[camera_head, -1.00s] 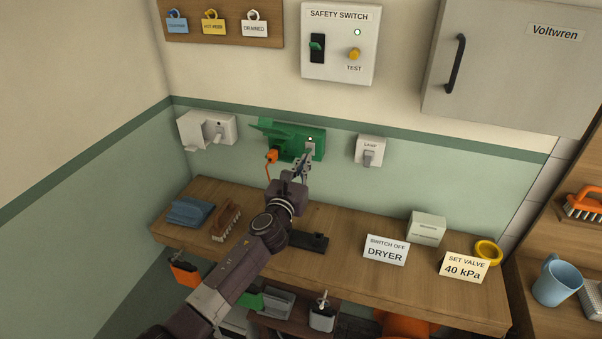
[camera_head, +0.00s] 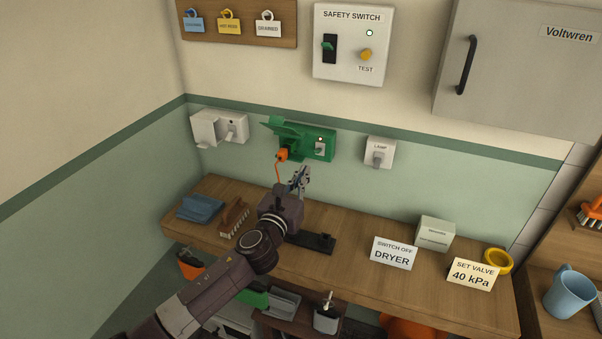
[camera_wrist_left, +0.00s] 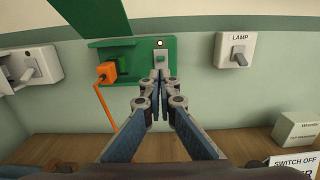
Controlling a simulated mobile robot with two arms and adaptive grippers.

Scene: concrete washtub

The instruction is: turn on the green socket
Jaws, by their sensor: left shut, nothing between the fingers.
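The green socket (camera_head: 293,140) is on the wall with its green lid raised. An orange plug (camera_head: 282,155) with an orange cord sits in its left part. A grey switch (camera_head: 320,148) is on its right part, below a small pale indicator light (camera_head: 320,139). In the left wrist view the green socket (camera_wrist_left: 130,52) stands ahead, and my fingers partly cover the switch. I cannot tell the switch's position for certain. My left gripper (camera_head: 304,173) is shut and empty, below and in front of the switch, apart from it. My right gripper is not in view.
A white socket (camera_head: 220,127) is left of the green one, and a lamp switch (camera_head: 380,152) is right of it. The safety switch box (camera_head: 350,75) is above. The wooden shelf (camera_head: 350,270) below carries a brush, a blue cloth, cards and a box.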

